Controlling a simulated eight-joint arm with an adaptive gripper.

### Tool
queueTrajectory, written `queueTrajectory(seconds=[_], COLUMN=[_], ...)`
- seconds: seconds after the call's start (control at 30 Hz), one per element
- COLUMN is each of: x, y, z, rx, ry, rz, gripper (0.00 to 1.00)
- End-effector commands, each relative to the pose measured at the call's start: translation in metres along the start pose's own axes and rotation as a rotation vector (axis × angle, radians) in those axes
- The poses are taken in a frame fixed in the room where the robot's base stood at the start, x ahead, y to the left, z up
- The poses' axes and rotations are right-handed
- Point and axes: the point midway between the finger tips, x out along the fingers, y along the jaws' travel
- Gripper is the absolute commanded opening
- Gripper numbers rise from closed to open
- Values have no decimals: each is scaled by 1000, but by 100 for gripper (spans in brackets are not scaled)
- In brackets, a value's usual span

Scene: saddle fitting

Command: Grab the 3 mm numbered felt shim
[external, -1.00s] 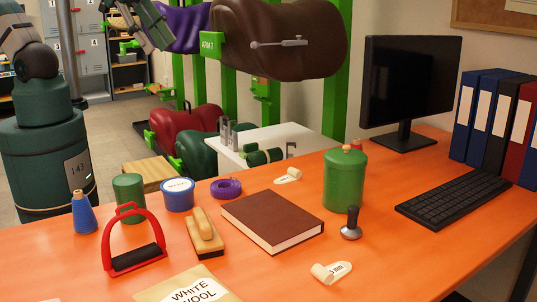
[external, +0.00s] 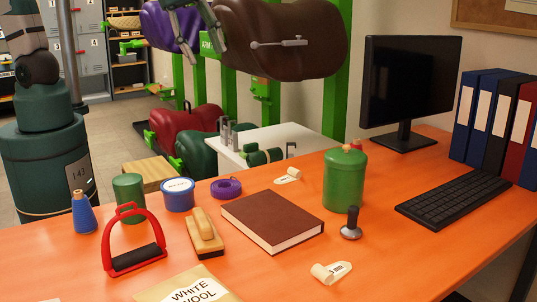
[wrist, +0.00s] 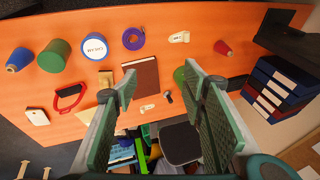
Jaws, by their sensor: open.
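Two small cream felt pieces with dark-marked labels lie on the orange desk; their numbers are too small to read. One (external: 288,175) lies behind the brown book, the other (external: 331,272) near the front. In the wrist view they show at the top (wrist: 179,37) and lower middle (wrist: 147,107). My gripper (external: 198,34) is open and empty, high beyond the desk's far edge in the external view, well away from both. In the wrist view its two fingers (wrist: 160,75) stand wide apart, with the right one partly covering the green canister.
The brown book (external: 272,221), green canister (external: 345,182) and dark-handled stamp (external: 351,225) stand between and beside the felt pieces. A red stirrup (external: 134,258), brush (external: 205,236), purple tape roll (external: 226,188) and tub (external: 178,196) crowd the left. A monitor (external: 408,85) stands back right.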

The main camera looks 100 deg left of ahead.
Motion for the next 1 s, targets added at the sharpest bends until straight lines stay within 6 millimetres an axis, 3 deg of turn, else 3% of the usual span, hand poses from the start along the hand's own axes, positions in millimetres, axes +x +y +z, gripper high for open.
queueTrajectory(seconds=[0.57,1.0], x=[76,147], y=[-55,-91], z=[-19,-25], rx=[397,699], ry=[-57,-71], rz=[95,185], gripper=[42,42])
